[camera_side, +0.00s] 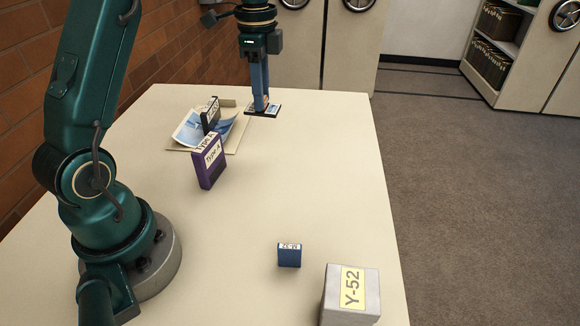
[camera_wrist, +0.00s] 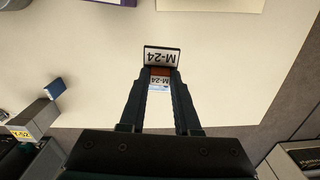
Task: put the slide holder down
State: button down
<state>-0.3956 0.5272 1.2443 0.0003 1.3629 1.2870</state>
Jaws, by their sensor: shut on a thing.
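The slide holder (camera_side: 274,111) is a thin dark piece with pale panels, near the far edge of the table. I cannot tell whether the holder's underside touches the table. The fingers hide part of it.
Left of the gripper, a dark labelled box (camera_side: 211,114) stands on a blue photo (camera_side: 190,131) and a tan folder (camera_side: 236,140). A purple box (camera_side: 208,163) stands nearer. A blue box (camera_side: 289,256) and a grey Y-52 box (camera_side: 349,296) are at the front. The table's (camera_side: 320,180) middle is clear.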

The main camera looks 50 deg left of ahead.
aim_at(252, 103)
jog(key=a, duration=0.2)
jog(key=a+n, duration=0.1)
jog(key=shift+s+f, duration=0.2)
jog(key=shift+s, duration=0.1)
jog(key=shift+f, duration=0.2)
jog(key=w+d+f, duration=0.2)
jog(key=d, duration=0.1)
jog(key=w+d+f, duration=0.2)
jog(key=d, duration=0.1)
jog(key=w+d+f, duration=0.2)
jog(key=d, duration=0.1)
jog(key=shift+w+f, duration=0.25)
jog(key=shift+f, duration=2.1)
jog(key=shift+f, duration=0.15)
jog(key=c, duration=0.6)
grip_release()
